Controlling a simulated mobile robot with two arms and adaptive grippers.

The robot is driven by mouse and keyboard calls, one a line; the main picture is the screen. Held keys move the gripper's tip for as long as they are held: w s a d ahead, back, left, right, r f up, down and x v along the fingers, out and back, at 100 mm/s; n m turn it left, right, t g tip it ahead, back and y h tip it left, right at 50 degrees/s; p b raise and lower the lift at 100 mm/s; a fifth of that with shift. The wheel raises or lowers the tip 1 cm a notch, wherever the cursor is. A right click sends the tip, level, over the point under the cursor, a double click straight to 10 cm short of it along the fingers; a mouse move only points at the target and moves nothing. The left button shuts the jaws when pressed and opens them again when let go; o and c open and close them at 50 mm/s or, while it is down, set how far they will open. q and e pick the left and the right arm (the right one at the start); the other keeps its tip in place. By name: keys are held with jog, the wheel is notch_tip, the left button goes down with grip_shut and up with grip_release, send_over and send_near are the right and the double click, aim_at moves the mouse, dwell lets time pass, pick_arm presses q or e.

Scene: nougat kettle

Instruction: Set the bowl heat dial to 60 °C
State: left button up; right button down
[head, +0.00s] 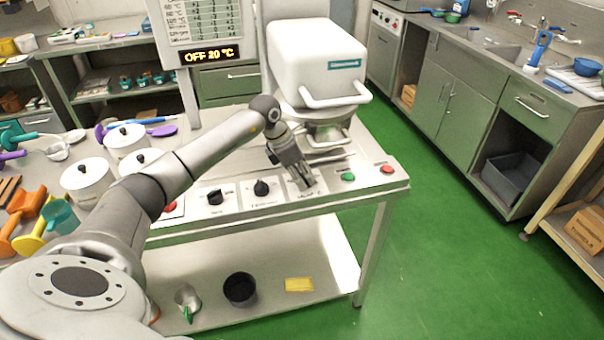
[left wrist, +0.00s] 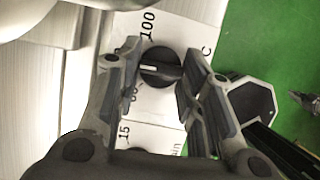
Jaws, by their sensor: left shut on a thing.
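The bowl heat dial (left wrist: 162,67) is a black round knob with a white pointer line. In the left wrist view the line points left, toward scale marks partly hidden by a finger; "100" shows above and a partly covered "60" below. My left gripper (head: 306,184) reaches down onto the front control panel (head: 326,194) and covers this dial in the head view. In the left wrist view its fingers (left wrist: 162,88) are on both sides of the dial, shut on it. The display (head: 209,54) reads "OFF 20 °C". My right gripper is not in view.
Two other black dials (head: 215,196) (head: 262,187) sit left of my gripper. A green button (head: 348,177) and a red button (head: 387,169) are to its right. The white kettle housing (head: 318,62) stands behind. White lidded pots (head: 87,180) stand at the left.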

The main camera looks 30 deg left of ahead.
pick_arm(q)
jog(key=n, duration=0.2)
jog(key=shift+n+t+y, duration=0.3)
jog(key=shift+n+y, duration=0.1)
jog(key=n, duration=0.1)
jog(key=n+y, duration=0.1)
jog(key=shift+d+n+b, duration=0.2)
jog(key=shift+n+b, duration=0.1)
jog(key=shift+b, duration=0.05)
jog(key=n, duration=0.2)
jog(key=n+y+b, duration=0.1)
jog(key=n, duration=0.1)
jog(key=n+y+b, duration=0.1)
jog(key=shift+d+n, duration=0.25)
jog(key=shift+n, duration=0.15)
jog(key=shift+r, duration=0.1)
jog(key=o, duration=1)
jog(key=shift+o, duration=0.2)
